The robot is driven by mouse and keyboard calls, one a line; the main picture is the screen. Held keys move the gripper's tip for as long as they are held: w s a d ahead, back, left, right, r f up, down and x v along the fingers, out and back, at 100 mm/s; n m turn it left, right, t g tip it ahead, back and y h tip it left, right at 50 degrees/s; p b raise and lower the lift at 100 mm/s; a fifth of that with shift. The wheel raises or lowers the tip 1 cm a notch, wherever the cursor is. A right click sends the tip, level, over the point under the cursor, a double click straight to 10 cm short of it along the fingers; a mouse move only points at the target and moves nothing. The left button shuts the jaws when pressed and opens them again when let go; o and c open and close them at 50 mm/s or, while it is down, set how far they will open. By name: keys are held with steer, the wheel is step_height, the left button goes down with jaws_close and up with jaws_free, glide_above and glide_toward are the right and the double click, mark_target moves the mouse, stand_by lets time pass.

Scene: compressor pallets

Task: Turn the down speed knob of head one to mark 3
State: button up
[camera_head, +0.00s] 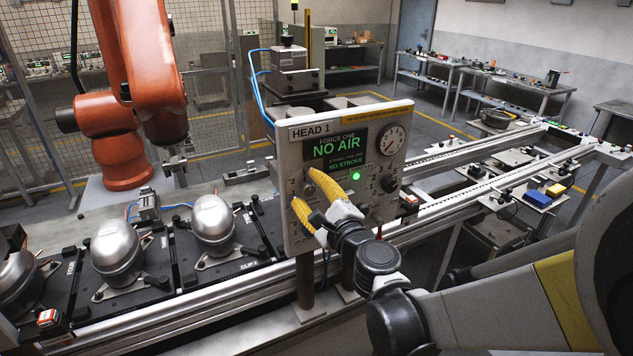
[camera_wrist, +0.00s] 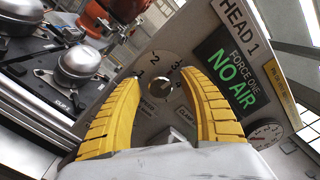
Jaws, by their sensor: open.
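The head one panel (camera_head: 345,138) is a pale upright box with a "HEAD 1" plate and a "NO AIR" screen. My gripper (camera_wrist: 163,84) has two curved yellow fingers, open, one on each side of the dial, with a gap to the knob.
A second knob (camera_head: 388,184) is on the panel's right, below a pressure gauge (camera_head: 392,140). A green lamp (camera_head: 356,175) is lit between. Silver compressor domes (camera_head: 213,217) stand on pallets to the left, and an orange robot arm (camera_head: 150,70) stands behind.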

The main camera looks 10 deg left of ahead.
steer(key=shift+w+a, duration=0.2)
steer(key=shift+w, duration=0.05)
jaws_close()
steer(key=shift+f+b, duration=0.1)
steer(key=shift+b, duration=0.2)
steer(key=shift+n, duration=0.3)
jaws_free()
steer(key=shift+s+d, duration=0.1)
